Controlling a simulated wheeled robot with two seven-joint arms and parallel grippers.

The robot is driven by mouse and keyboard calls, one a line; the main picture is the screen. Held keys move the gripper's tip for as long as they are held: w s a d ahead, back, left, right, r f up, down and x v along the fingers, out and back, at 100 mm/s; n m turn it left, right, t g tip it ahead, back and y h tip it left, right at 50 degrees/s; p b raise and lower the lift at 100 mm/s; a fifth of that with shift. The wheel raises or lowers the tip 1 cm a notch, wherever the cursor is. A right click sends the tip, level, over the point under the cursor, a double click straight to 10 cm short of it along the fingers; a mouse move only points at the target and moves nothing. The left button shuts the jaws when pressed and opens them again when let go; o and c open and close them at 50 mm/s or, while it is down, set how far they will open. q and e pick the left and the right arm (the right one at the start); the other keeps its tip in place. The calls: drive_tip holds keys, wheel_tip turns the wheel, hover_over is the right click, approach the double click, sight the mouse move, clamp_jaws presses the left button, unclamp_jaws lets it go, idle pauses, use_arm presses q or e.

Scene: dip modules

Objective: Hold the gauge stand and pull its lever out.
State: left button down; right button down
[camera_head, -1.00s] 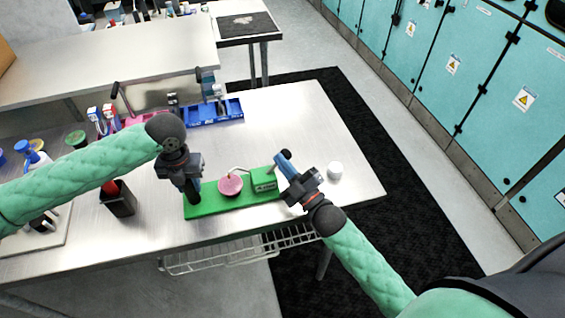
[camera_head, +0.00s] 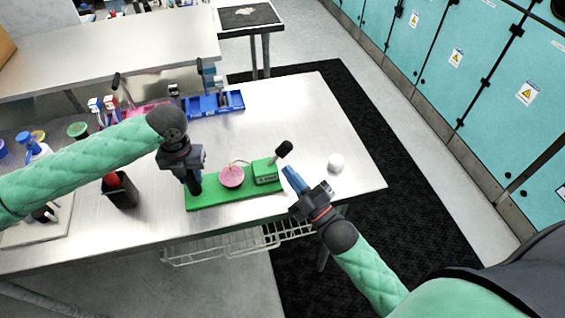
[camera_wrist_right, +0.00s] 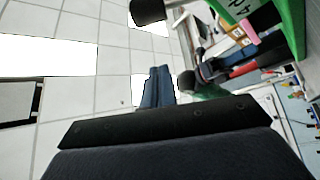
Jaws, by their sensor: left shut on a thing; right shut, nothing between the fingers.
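The gauge stand has a long green base (camera_head: 222,200) on the metal table. A round pink part (camera_head: 231,177) sits mid-base and a green box (camera_head: 266,171) stands at its right end. A lever with a black knob (camera_head: 284,149) sticks up and out to the right from the box. The knob also shows in the right wrist view (camera_wrist_right: 147,11). My left gripper (camera_head: 194,184) is shut at the stand's left end, on a dark upright part mostly hidden by the gripper. My right gripper (camera_head: 288,172) is shut and empty, just right of the box, apart from the knob.
A white round object (camera_head: 336,162) stands right of my right gripper. A black holder (camera_head: 121,193) stands left of the stand. A blue tray (camera_head: 215,104) lies behind. A wire rack (camera_head: 220,247) hangs under the table's front edge.

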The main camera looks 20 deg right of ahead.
drive_tip(key=shift+v, duration=1.5)
use_arm(q)
drive_tip(key=c, duration=0.9)
unclamp_jaws()
drive_tip(key=shift+c, duration=0.2)
drive_tip(key=shift+r, duration=0.1)
use_arm(e)
drive_tip(key=shift+r, duration=0.15)
use_arm(q)
drive_tip(key=shift+r+p, duration=3.1)
drive_tip(key=shift+r, duration=0.6)
use_arm(e)
wheel_tip(320, 180, up, 6)
drive_tip(key=shift+r, duration=0.1)
